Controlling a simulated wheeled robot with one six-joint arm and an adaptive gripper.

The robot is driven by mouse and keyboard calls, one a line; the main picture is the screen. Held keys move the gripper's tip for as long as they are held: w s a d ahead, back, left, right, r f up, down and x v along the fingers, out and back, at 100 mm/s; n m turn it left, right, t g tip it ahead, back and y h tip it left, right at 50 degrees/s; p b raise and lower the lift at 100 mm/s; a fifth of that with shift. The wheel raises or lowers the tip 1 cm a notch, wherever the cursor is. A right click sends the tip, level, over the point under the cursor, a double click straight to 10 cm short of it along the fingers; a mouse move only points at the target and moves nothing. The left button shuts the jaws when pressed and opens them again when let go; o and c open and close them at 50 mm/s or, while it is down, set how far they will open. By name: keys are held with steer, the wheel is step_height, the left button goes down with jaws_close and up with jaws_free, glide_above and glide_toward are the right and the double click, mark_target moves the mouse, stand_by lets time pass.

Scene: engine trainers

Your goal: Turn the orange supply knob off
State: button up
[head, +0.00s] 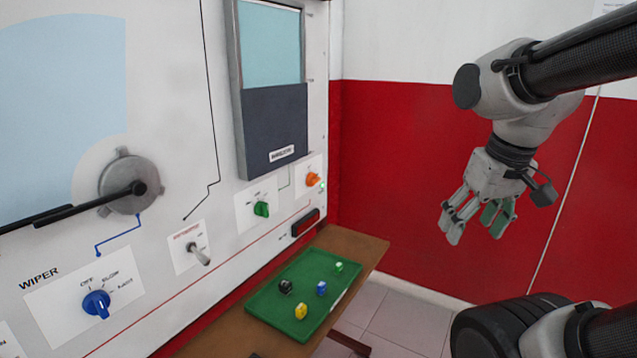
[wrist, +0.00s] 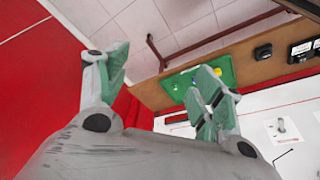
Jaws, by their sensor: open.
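The orange supply knob (head: 313,179) sits on a small white plate at the right end of the trainer panel in the head view. A small green light (head: 323,187) glows just below and right of it. My gripper (head: 476,220) is open and empty, hanging in the air well to the right of the panel, apart from the knob. In the wrist view my gripper's fingers (wrist: 160,85) are spread wide with nothing between them. I cannot make out the orange knob in the wrist view.
A green knob (head: 261,209), a toggle switch (head: 199,254) and a blue wiper knob (head: 97,304) are on the panel. Below, a brown shelf (head: 365,249) carries a green tray (head: 268,301) with several small coloured blocks. The space between my gripper and the panel is clear.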

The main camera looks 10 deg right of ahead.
steer(key=w+f+m+g+y, duration=0.2)
steer(key=w+f+g, duration=0.15)
steer(key=f, duration=0.25)
steer(key=m+t+y, duration=1.1)
steer(key=m+t, duration=0.2)
steer(key=m, duration=1.1)
glide_toward(318, 181)
steer(key=a, duration=0.1)
steer(key=x, duration=0.8)
steer(key=shift+w+d, duration=0.1)
steer(key=shift+w, duration=0.2)
steer(key=c, duration=1)
